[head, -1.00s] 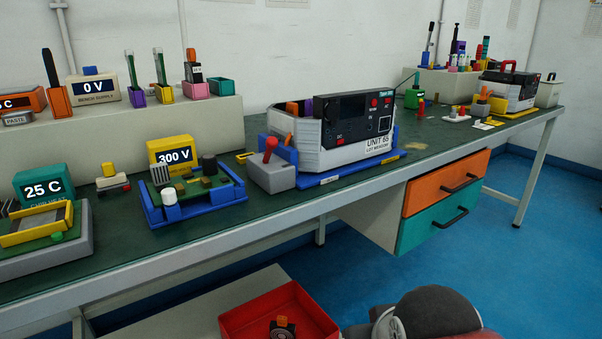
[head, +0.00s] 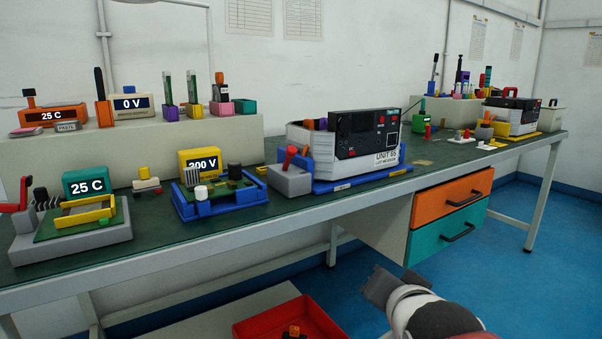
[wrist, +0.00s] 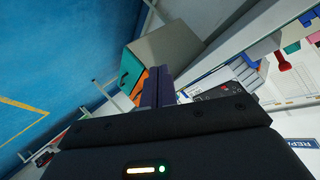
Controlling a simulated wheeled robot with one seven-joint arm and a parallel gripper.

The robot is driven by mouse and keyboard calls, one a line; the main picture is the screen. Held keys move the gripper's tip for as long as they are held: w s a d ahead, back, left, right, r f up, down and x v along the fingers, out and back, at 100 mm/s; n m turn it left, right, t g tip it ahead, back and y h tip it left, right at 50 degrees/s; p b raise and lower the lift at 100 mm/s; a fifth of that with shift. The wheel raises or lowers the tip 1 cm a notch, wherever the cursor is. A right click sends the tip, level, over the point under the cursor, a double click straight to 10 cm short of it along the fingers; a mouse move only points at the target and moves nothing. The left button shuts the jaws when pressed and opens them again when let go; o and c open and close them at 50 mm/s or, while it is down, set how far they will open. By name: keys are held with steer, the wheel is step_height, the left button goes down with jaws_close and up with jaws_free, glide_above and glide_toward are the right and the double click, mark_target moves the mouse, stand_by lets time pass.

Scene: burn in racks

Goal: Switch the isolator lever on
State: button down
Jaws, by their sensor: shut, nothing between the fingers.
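The isolator is likely the grey box (head: 290,180) on the bench left of UNIT 65. Its red lever (head: 290,157) stands up from the box, tilted a little. A red lever, probably the same one, shows at upper right in the wrist view (wrist: 283,64). My gripper (wrist: 158,72) is shut and empty in the wrist view, its dark fingers side by side. It is well away from the lever, out in front of the bench. In the head view my arm is at the bottom right, apart from everything.
UNIT 65 (head: 362,140) sits on a blue tray (head: 345,183) right of the isolator. A blue fixture with a circuit board (head: 222,200) stands to its left. Below are an orange drawer (head: 452,195), a teal drawer (head: 447,233) and a red bin (head: 270,325). Blue floor is open at right.

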mark_target(293, 154)
steer(key=w+a+r+m+t+y+b, duration=0.5)
steer(key=w+a+r+m+t+y, duration=0.2)
steer(key=w+a+r+t+y, duration=0.1)
steer(key=shift+a+r+t+y, duration=0.3)
steer(key=shift+a+r+y, duration=0.25)
steer(key=shift+a, duration=0.65)
steer(key=shift+w+f, duration=0.1)
steer(key=p+x, duration=0.1)
steer(key=x, duration=1.3)
steer(key=shift+p, duration=0.35)
